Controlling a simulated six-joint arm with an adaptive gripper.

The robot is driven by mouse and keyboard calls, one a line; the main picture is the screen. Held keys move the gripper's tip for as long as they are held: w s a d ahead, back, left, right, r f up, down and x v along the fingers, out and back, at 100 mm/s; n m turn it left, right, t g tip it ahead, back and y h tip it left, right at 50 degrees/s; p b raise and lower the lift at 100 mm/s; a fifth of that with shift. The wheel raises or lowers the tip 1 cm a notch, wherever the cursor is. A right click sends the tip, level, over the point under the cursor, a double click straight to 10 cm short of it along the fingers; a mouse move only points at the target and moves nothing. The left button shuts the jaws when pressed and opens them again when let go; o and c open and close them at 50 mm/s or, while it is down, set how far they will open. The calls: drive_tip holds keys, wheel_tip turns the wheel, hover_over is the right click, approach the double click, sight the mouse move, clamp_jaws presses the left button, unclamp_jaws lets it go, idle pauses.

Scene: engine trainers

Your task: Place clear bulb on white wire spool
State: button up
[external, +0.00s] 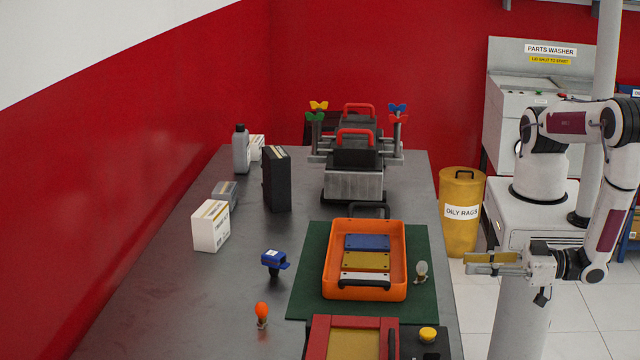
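The clear bulb (421,272) stands upright on the green mat (311,283), just right of the orange tray. I cannot make out a white wire spool for certain in this view. My gripper (480,263) is off the right side of the table, pointing left, apart from the bulb and to its right. A flat gold-coloured piece shows along its fingers. I cannot tell whether that is part of a finger or something held, nor how far apart the fingers are.
The orange tray (328,273) holds blue, gold and white pieces. An orange bulb (261,311) and a blue item (274,260) stand left of the mat. A red-framed panel (320,341) lies in front. A yellow bin (462,233) stands beyond the table's right edge.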

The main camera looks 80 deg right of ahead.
idle(0.3)
drive_tip(key=w+d+r+m+g+h, duration=0.1)
drive_tip(key=w+d+r+m, duration=0.1)
drive_tip(key=w, duration=0.5)
drive_tip(key=w+d+r+m+g+h, duration=0.2)
drive_tip(key=w+d+m, duration=0.1)
drive_tip(key=w+m, duration=0.2)
drive_tip(key=w+d+r+m+g+h, duration=0.2)
drive_tip(key=w+d+r+m, duration=0.1)
drive_tip(key=w, duration=0.6)
drive_tip(key=shift+d+m, duration=0.15)
drive_tip(key=shift+m, duration=0.35)
drive_tip(key=w+r+m+g+y, duration=0.2)
drive_tip(key=w+m+g+y, duration=0.25)
drive_tip(key=m+y, duration=0.2)
drive_tip(key=s+a+f+m+g+y, duration=0.1)
drive_tip(key=s+a+m+g, duration=0.1)
drive_tip(key=s, duration=0.5)
drive_tip(key=s+a+f+m+g+y, duration=0.1)
drive_tip(key=s+a+m+g, duration=0.1)
drive_tip(key=s+g, duration=0.3)
drive_tip(key=shift+s+a+f+y, duration=0.35)
drive_tip(key=shift+s+a, duration=0.35)
drive_tip(key=shift+s, duration=0.55)
